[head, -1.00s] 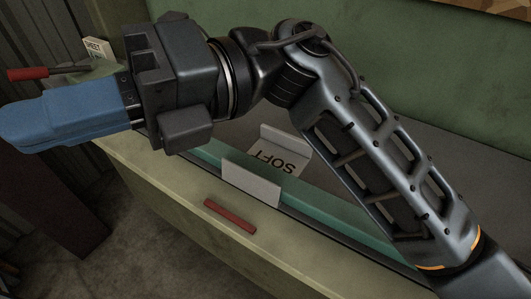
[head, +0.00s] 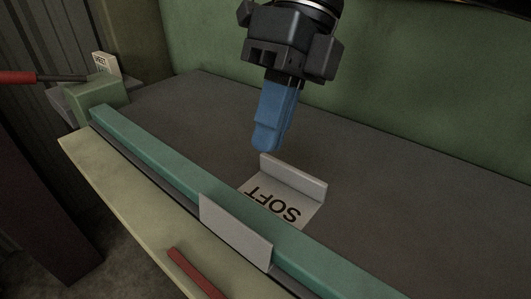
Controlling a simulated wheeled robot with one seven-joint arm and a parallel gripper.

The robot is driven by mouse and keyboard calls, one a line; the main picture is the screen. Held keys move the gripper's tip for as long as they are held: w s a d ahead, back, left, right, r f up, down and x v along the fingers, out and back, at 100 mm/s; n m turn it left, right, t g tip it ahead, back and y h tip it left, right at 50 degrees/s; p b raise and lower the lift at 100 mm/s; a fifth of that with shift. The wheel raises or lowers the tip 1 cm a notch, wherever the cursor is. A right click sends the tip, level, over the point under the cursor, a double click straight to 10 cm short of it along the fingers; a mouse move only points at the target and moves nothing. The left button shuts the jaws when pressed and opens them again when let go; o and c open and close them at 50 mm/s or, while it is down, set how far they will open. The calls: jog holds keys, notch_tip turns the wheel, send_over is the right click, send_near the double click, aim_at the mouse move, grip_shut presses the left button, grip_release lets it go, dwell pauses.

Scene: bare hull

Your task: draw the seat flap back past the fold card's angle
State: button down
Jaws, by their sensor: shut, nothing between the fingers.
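A light grey sheet piece lettered "SOFT" (head: 285,207) lies on the dark bed, partly under a teal bar. Its rear edge stands up as a flap (head: 294,179). A light plate (head: 235,231) stands at the front of the teal bar; whether it joins the sheet is hidden. I cannot tell for certain which is the seat flap. A small printed card (head: 106,66), perhaps the fold card, stands at the far left; its text is too small to read. My gripper (head: 265,147) has blue fingers, shut and empty, pointing down just above and behind the rear flap's left end.
The teal bar (head: 150,152) runs along the bed's front. A red-handled lever (head: 18,77) sticks out at the left by a green block (head: 97,101). A red bar (head: 195,273) lies on the pale front ledge (head: 120,195). The dark bed is clear right of the sheet.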

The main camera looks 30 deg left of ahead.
aim_at(234, 228)
jog(key=x, duration=0.9)
jog(key=shift+s+r+t+b, duration=0.25)
jog(key=shift+s+t+b, duration=0.3)
jog(key=shift+t, duration=0.25)
jog(key=shift+s, duration=0.15)
jog(key=shift+s+a+t+b, duration=0.1)
jog(key=shift+s+t+b, duration=0.65)
jog(key=shift+t+b, duration=0.6)
jog(key=shift+s+r+b, duration=0.15)
jog(key=shift+s+b, duration=0.15)
jog(key=shift+s, duration=0.1)
jog(key=shift+s+a+r, duration=0.1)
jog(key=shift+s, duration=0.05)
notch_tip(234, 228, up, 10)
jog(key=p, duration=0.5)
jog(key=shift+s, duration=0.25)
